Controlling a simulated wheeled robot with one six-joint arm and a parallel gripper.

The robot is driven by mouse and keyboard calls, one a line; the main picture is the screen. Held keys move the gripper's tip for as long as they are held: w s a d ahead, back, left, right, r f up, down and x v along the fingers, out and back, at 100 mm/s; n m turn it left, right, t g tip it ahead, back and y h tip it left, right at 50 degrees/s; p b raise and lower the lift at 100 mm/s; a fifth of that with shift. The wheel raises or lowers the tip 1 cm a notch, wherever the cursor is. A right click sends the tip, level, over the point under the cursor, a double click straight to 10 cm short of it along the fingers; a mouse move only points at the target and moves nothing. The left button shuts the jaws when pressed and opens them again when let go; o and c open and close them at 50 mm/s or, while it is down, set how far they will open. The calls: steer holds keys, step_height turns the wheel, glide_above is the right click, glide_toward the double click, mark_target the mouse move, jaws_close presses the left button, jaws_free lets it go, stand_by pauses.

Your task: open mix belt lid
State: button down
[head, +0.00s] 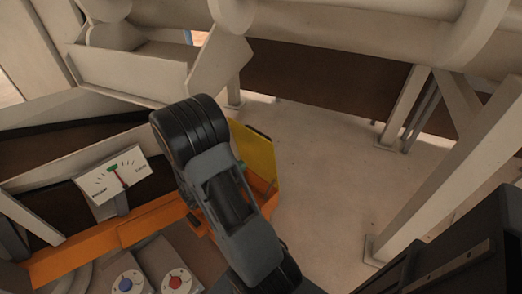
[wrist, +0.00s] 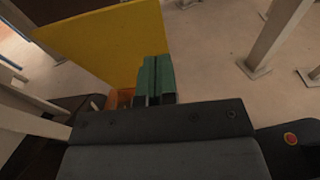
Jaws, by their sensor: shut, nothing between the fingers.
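A yellow panel, which looks like the lid (head: 257,153), stands raised at the far end of an orange housing (head: 262,188) in the head view. In the wrist view the yellow lid (wrist: 105,42) fills the upper left. My gripper (wrist: 156,68) has green fingers pressed together with nothing between them. The fingers are right beside the lid's lower right part, above an orange part. I cannot tell if they touch the lid. In the head view my arm hides most of the gripper and part of the housing.
A white dial plate (head: 113,174) stands at the left above an orange rail (head: 140,228). A blue button (head: 125,285) and a red button (head: 175,282) are below. Pale beams (head: 455,165) stand at the right. The floor (head: 325,170) between is clear.

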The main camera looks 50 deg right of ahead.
mark_target(270, 144)
steer(key=shift+t, duration=0.3)
steer(key=d, duration=0.4)
steer(key=d+b, duration=0.1)
steer(key=d, duration=0.7)
steer(key=shift+s+f+b, duration=0.3)
steer(key=shift+s+f, duration=0.05)
steer(key=shift+f, duration=0.05)
steer(key=shift+d+r, duration=0.15)
steer(key=shift+d, duration=0.6)
